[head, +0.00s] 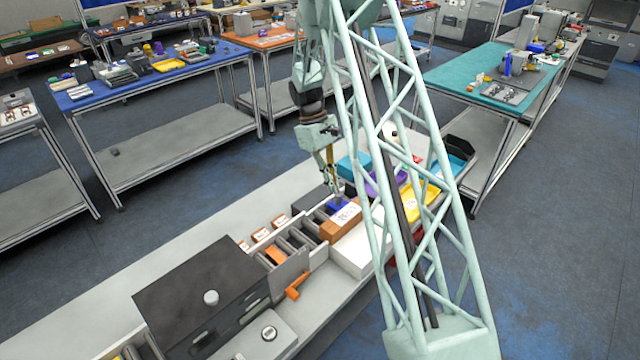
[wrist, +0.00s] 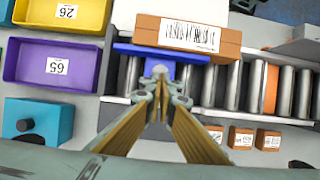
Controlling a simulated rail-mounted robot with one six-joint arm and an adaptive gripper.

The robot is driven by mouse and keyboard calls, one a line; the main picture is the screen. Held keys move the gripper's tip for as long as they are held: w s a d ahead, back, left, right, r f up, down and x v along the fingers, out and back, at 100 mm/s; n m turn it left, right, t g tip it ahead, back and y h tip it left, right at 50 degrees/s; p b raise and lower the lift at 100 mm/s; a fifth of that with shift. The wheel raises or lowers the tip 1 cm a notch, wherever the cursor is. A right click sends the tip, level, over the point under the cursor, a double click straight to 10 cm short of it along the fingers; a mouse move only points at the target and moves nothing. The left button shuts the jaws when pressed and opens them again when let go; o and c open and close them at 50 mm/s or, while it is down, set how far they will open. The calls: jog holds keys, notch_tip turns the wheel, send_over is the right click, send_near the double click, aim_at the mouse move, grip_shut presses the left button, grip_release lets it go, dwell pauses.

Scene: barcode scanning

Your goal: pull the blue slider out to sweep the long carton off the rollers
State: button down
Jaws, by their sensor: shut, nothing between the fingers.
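The long carton (wrist: 188,32) is brown with a white barcode label on top. Whether the tips touch the slider I cannot tell. The fingers hide part of the slider.
A purple bin marked 65 (wrist: 52,66) and a yellow bin (wrist: 62,14) stand left of the rollers, with a cyan box (wrist: 40,120) below. Several small cartons (wrist: 240,137) sit beside the rollers.

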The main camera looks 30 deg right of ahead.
aim_at(340, 195)
jog(key=s, duration=0.3)
jog(key=shift+s+d, duration=0.1)
jog(key=shift+d, duration=0.25)
jog(key=shift+w, duration=0.2)
jog(key=shift+w+a, duration=0.2)
jog(key=shift+w, duration=0.65)
jog(key=shift+w+a, duration=0.2)
jog(key=shift+w, duration=0.6)
jog(key=shift+w+r, duration=0.2)
jog(key=shift+w, duration=0.15)
jog(key=v, duration=0.9)
jog(key=shift+r, duration=0.25)
